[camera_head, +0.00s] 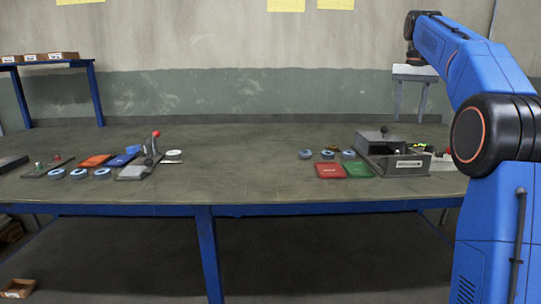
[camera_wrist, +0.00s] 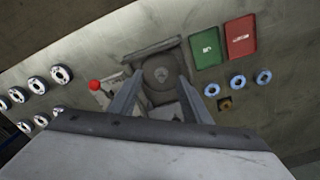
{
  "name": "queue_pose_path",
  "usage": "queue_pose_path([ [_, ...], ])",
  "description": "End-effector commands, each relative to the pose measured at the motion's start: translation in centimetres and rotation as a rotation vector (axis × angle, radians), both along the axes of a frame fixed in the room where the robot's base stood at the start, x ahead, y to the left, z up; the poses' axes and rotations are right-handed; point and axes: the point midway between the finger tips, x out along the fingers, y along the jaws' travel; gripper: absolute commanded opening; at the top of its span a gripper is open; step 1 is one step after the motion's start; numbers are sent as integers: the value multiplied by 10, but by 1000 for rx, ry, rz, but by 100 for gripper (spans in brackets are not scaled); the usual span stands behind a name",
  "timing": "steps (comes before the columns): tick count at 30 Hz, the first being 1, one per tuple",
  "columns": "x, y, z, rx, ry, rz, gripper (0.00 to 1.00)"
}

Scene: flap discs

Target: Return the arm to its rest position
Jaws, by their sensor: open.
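My blue arm (camera_head: 445,50) rises at the right of the head view and bends over at the top, with its dark wrist end (camera_head: 410,52) hanging in front of the back wall, above the table. The fingers cannot be made out there. In the wrist view my gripper (camera_wrist: 160,77) shows two grey fingers spread apart with nothing held between them. Beyond the fingers, apparently below them, is a grey box-like fixture (camera_wrist: 160,58); a red knob (camera_wrist: 94,86) shows left of it.
The workbench (camera_head: 250,165) holds a grey lidded box (camera_head: 382,143), red (camera_head: 330,171) and green (camera_head: 358,169) trays and blue discs (camera_head: 305,154) at right. A red-knobbed lever device (camera_head: 136,171) and more discs (camera_head: 79,174) stand left. The bench's middle is clear. A small stand (camera_head: 414,72) is behind.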

Motion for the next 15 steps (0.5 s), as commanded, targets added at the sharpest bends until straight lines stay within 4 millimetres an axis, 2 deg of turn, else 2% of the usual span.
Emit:
queue_pose_path([
  [10, -32, 20, -2, -8, -34, 42, 44],
  [15, -64, 37, -7, -15, -64, 80, 44],
])
